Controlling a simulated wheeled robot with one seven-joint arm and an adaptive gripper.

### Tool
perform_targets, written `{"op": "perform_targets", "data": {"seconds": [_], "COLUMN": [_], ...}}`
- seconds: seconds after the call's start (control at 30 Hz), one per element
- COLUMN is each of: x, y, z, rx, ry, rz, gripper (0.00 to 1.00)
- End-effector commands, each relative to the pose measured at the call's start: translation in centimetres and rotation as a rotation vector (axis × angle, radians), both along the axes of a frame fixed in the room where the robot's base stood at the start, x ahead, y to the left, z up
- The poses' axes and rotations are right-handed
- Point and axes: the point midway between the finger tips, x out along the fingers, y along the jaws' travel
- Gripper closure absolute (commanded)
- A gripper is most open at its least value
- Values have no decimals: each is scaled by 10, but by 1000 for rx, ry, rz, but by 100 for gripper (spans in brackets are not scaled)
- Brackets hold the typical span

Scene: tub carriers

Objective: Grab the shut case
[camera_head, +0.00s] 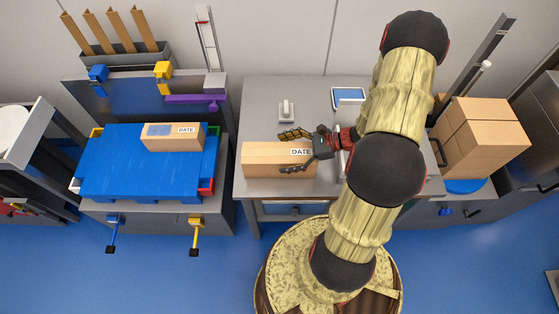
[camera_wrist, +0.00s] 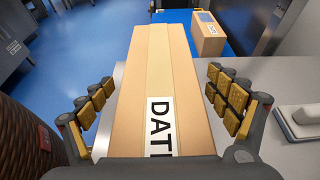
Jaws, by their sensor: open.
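A long tan cardboard case (camera_head: 262,157) with a white DATE label lies on the grey table, its top flaps shut with a seam or tape along the middle. It fills the centre of the wrist view (camera_wrist: 158,65). My gripper (camera_head: 287,152) is open over the right end of this case. In the wrist view my two fingers stand one on each side of it, with gaps between pads and case walls. A second cardboard case (camera_head: 160,143) with a DATE label and a bluish patch on top lies on the blue platform at left; it also shows in the wrist view (camera_wrist: 208,38).
The blue platform (camera_head: 130,180) sits on a bench with blue and yellow clamps. A small white-grey handled object (camera_head: 286,110) and a tablet-like item (camera_head: 348,94) lie behind the case on the table. Stacked cartons (camera_head: 488,140) stand at the right.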

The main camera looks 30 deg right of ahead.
Motion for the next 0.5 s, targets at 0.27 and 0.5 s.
{"op": "perform_targets", "data": {"seconds": [0.27,0.5], "x": [0,0], "y": [0,0], "z": [0,0], "rx": [-1,-1], "ry": [-1,-1], "rz": [0,0], "gripper": [21,35]}}
